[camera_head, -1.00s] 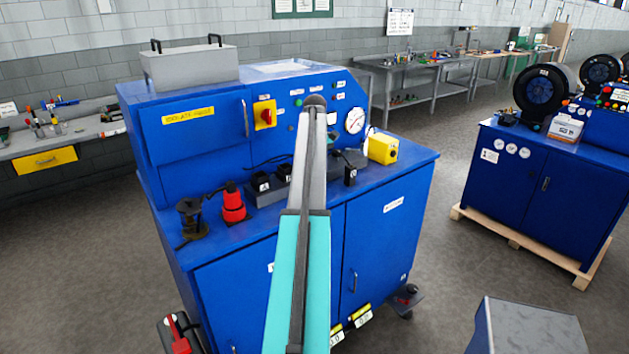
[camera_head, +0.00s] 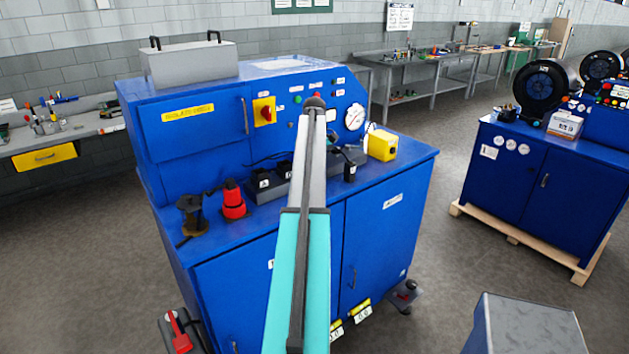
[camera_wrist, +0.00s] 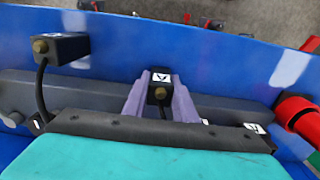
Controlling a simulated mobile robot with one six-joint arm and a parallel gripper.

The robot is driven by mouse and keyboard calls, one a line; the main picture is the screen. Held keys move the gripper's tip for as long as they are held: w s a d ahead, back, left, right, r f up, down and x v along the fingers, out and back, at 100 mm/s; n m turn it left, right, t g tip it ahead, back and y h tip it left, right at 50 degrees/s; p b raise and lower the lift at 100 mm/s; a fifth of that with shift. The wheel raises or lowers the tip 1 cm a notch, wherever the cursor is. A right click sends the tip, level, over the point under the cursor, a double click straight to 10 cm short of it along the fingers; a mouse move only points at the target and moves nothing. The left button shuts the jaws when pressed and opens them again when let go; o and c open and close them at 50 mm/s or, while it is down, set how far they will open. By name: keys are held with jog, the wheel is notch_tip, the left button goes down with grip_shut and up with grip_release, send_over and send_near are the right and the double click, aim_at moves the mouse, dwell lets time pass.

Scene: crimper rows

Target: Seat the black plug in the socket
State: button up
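My gripper (camera_wrist: 160,100) points down at the grey bar on the blue cabinet. Its two purple-grey fingers stand on either side of a small black plug (camera_wrist: 160,90) with a white letter label and a brass cable end. I cannot tell whether the fingers press on it or leave a narrow gap. Another black plug (camera_wrist: 62,48) with a cable stands off to the left in the wrist view. In the head view my arm hides the gripper. Black blocks (camera_head: 263,181) with white labels sit along the grey bar (camera_head: 268,195). No empty socket opening is clearly visible.
A red connector (camera_head: 233,202) and a dark spool-like part (camera_head: 192,214) stand on the left of the cabinet top. A yellow box (camera_head: 381,145) stands at the right. The upright cabinet panel (camera_head: 200,145) rises behind.

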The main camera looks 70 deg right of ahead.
grip_shut()
jog(key=shift+r+b, duration=0.85)
jog(key=shift+r, duration=0.65)
jog(key=shift+s+a+r, duration=0.1)
jog(key=shift+a+r, duration=0.05)
jog(key=shift+r, duration=0.05)
jog(key=s+a+r+b, duration=0.1)
jog(key=s+a+b, duration=0.3)
jog(key=s+a, duration=0.6)
jog(key=shift+a+r+b, duration=0.3)
jog(key=shift+a, duration=0.75)
